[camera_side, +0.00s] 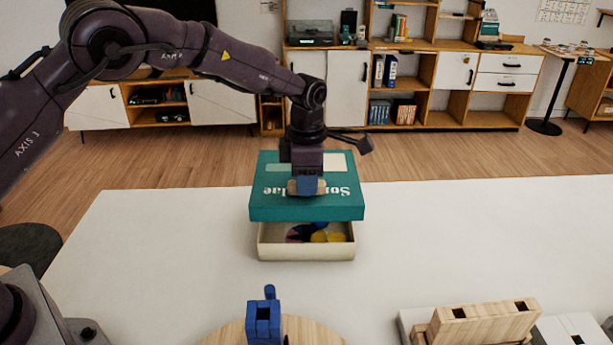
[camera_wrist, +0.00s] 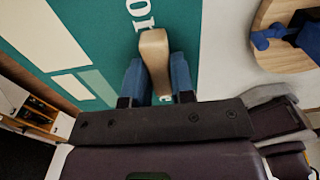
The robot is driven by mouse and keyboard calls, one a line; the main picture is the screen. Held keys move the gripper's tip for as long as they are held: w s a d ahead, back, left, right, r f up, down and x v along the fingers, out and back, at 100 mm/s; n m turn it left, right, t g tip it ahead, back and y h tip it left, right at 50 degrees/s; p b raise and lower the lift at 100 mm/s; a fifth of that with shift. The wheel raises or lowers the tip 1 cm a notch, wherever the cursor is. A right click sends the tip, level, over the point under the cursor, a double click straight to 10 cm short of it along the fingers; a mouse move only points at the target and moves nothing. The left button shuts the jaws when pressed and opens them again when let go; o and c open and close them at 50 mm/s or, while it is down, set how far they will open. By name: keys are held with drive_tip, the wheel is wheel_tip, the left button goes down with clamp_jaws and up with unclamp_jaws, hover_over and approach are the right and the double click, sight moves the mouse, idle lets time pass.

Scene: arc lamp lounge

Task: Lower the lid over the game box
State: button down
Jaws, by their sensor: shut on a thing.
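The teal lid (camera_side: 264,205) with white lettering is held above the cream game box (camera_side: 304,250). A gap shows at the front between lid and box, and colored pieces (camera_side: 326,236) in blue, yellow and dark tones show inside. My gripper (camera_side: 307,187) is shut on the tan wooden handle on the lid's top. In the wrist view my gripper (camera_wrist: 157,82) has its blue fingers on either side of the handle (camera_wrist: 154,55), over the teal lid (camera_wrist: 110,40). I cannot tell whether the lid touches the box at its hidden back edge.
The white table (camera_side: 150,250) is clear on both sides of the box. In front are a round wooden board (camera_side: 315,333) bearing a blue object (camera_side: 264,321), and a wooden block stack (camera_side: 480,323) at front right. Shelves stand far behind.

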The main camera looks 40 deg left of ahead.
sight(307, 201)
drive_tip(key=shift+f, duration=2.55)
drive_tip(key=shift+f, duration=2.3)
drive_tip(key=c, duration=0.9)
unclamp_jaws()
wheel_tip(307, 201, up, 13)
drive_tip(key=shift+f, duration=0.1)
